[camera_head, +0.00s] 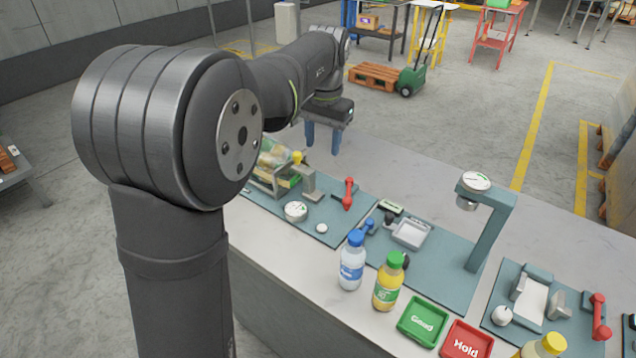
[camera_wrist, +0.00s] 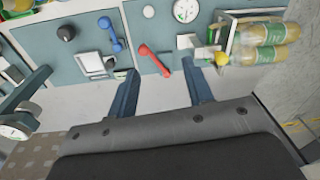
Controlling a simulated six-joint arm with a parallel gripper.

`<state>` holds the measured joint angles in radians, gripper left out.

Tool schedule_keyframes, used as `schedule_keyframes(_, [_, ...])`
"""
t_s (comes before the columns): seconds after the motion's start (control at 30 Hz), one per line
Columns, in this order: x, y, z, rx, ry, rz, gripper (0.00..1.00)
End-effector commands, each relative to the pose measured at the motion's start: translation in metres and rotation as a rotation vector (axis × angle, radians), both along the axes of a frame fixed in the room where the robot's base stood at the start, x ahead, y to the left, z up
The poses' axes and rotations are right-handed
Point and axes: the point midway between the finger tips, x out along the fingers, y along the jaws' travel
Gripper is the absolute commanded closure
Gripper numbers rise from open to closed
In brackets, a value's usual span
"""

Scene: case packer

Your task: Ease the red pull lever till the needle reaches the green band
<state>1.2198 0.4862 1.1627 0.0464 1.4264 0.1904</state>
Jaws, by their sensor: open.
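A red lever (camera_head: 347,193) stands on the left teal panel (camera_head: 333,238), with a round white dial (camera_head: 295,211) nearby. The lever (camera_wrist: 154,61) and dial (camera_wrist: 186,10) also show in the wrist view. The dial's needle and green band are too small to read. A second red lever (camera_head: 599,320) stands on the far-right panel. My gripper (camera_head: 322,148) is above the counter behind the left panel, its fingers pointing down. In the wrist view my open gripper (camera_wrist: 162,75) has the left-panel lever just beyond and between its fingertips, apart from both.
A blue lever (camera_wrist: 110,35) stands beside the red one. A rack of yellow bottles (camera_wrist: 262,42) is on the other side.

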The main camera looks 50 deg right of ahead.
Motion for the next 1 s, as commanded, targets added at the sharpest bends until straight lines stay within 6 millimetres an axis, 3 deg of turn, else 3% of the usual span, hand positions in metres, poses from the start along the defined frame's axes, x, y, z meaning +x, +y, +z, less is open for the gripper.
schedule_keyframes(0.03, [-0.011, -0.019, -0.007, 0.014, 0.003, -0.034, 0.53])
schedule_keyframes(0.1, [-0.024, -0.037, -0.014, 0.031, 0.006, -0.069, 0.53])
schedule_keyframes(0.3, [-0.045, -0.065, -0.025, 0.054, 0.008, -0.125, 0.53])
schedule_keyframes(0.57, [-0.046, -0.067, -0.048, 0.06, 0.01, -0.131, 0.53])
schedule_keyframes(1.0, [-0.04, -0.066, -0.144, 0.06, 0.011, -0.129, 0.53])
